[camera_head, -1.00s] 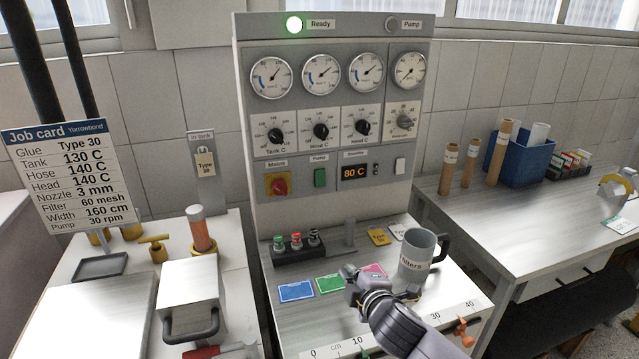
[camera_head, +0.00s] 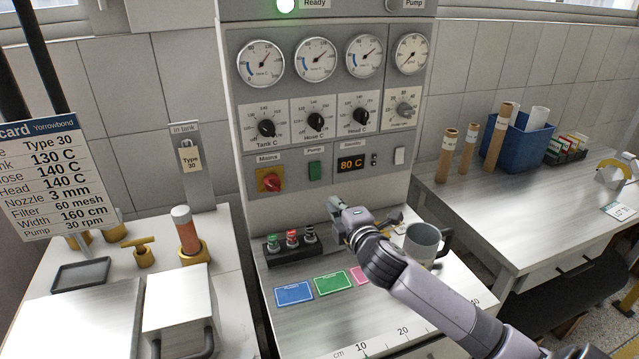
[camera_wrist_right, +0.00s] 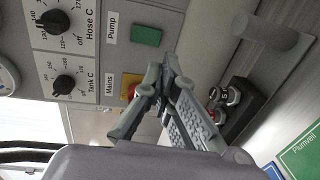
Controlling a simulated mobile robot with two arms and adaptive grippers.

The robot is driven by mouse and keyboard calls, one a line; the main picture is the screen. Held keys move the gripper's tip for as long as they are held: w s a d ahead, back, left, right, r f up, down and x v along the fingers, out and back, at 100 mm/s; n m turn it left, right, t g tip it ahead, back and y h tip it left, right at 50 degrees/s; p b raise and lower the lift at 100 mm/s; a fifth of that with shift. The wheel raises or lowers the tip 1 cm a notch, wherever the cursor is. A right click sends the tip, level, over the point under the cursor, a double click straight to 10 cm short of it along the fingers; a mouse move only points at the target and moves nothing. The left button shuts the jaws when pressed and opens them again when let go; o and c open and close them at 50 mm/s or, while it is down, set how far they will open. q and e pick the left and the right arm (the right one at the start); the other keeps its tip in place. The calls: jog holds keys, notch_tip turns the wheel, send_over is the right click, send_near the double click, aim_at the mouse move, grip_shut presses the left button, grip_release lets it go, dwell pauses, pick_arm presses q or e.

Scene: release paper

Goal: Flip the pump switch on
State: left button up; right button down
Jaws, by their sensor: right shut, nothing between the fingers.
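The pump switch is a green rocker (camera_head: 314,171) under a "Pump" label on the grey control panel (camera_head: 262,211). It also shows in the right wrist view (camera_wrist_right: 146,36), beside the "Pump" label. My right gripper (camera_head: 336,205) is in front of the panel, below and slightly right of the switch, and apart from it. In the right wrist view its fingers (camera_wrist_right: 165,75) are together with nothing between them. The Pump lamp (camera_head: 393,5) at the top right looks grey and unlit. My left gripper is not in view.
The red mains knob (camera_head: 272,181) sits left of the switch, and a temperature display (camera_head: 352,164) sits right. Below are a rack (camera_head: 290,252) with several coloured-top items and a grey mug (camera_head: 421,243). A job card (camera_head: 40,180) stands at the left.

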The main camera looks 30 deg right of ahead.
jog(key=p, duration=0.1)
send_near(316, 180)
jog(key=p+x, duration=0.1)
jog(key=x, duration=0.4)
jog(key=shift+w+d, duration=0.15)
jog(key=shift+w, duration=0.15)
jog(key=shift+p+x, duration=0.3)
jog(key=shift+x, duration=0.55)
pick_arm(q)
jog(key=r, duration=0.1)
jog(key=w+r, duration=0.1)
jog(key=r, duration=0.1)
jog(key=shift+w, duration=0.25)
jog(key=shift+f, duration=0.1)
pick_arm(e)
jog(key=b, duration=0.2)
jog(key=shift+w+f+t+b, duration=0.15)
jog(key=shift+w+t+b, duration=0.1)
jog(key=shift+t+b, duration=0.05)
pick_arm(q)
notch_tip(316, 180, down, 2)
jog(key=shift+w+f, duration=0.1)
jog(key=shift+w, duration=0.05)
